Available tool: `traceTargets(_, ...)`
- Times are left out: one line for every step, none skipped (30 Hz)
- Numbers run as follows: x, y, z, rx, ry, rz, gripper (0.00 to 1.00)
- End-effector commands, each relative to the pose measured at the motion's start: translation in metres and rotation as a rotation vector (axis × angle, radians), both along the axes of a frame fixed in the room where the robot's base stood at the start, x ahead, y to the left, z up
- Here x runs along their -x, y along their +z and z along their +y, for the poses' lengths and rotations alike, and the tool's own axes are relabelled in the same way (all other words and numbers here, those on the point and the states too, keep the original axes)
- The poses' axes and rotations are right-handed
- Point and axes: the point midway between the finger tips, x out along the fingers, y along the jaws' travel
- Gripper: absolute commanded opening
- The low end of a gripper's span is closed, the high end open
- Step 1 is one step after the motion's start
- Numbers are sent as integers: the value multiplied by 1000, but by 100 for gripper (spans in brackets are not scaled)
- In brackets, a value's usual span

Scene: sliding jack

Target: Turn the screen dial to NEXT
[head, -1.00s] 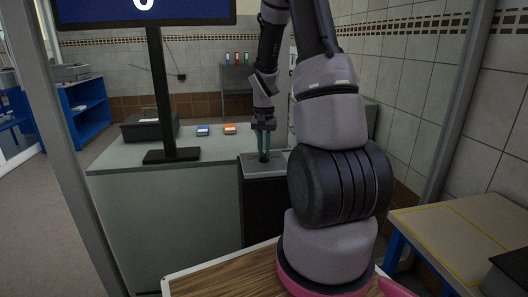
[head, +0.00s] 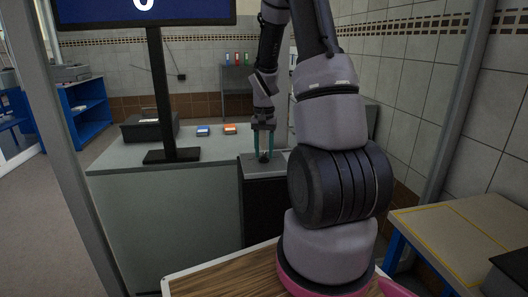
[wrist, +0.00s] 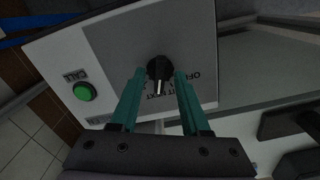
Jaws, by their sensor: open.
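The screen dial (wrist: 158,68) is a black knob on a grey panel (wrist: 115,45) in the wrist view, with a white pointer mark toward the picture's bottom. Dark lettering beside it reads partly as OFF and NEXT, and fingers hide some of it. My gripper (wrist: 168,80) is open, its two green fingers on either side of the knob; I cannot tell whether they touch it. In the head view my gripper (head: 263,156) points down over the top of the black pedestal (head: 262,205). The screen (head: 145,10) shows a white figure, cut off at the top.
A green CALL button (wrist: 85,91) sits beside the dial on the panel. A grey counter (head: 120,158) holds the screen's stand, a blue box (head: 203,131) and an orange box (head: 230,129). A yellow-lined table (head: 455,225) is at right.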

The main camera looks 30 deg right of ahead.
Motion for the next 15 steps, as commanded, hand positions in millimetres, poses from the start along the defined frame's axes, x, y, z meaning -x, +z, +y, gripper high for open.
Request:
traceTargets(-1,4,0,1,0,-3,46)
traceTargets(-1,7,0,2,0,-4,46)
traceTargets(-1,13,0,2,0,-4,46)
traceTargets(-1,17,0,2,1,-5,46)
traceTargets(-1,23,0,2,1,-6,46)
traceTargets(-2,31,0,3,2,-7,46)
traceTargets(-2,38,0,2,1,-6,46)
traceTargets(-2,44,0,2,1,-7,46)
traceTargets(-1,52,0,1,0,-7,46)
traceTargets(-1,59,0,1,0,-7,46)
traceTargets(-1,65,0,3,1,-7,46)
traceTargets(-1,72,0,2,1,-6,46)
traceTargets(-1,78,0,2,0,-6,46)
traceTargets(-1,83,0,2,0,-6,46)
traceTargets(-1,88,0,1,-1,-4,46)
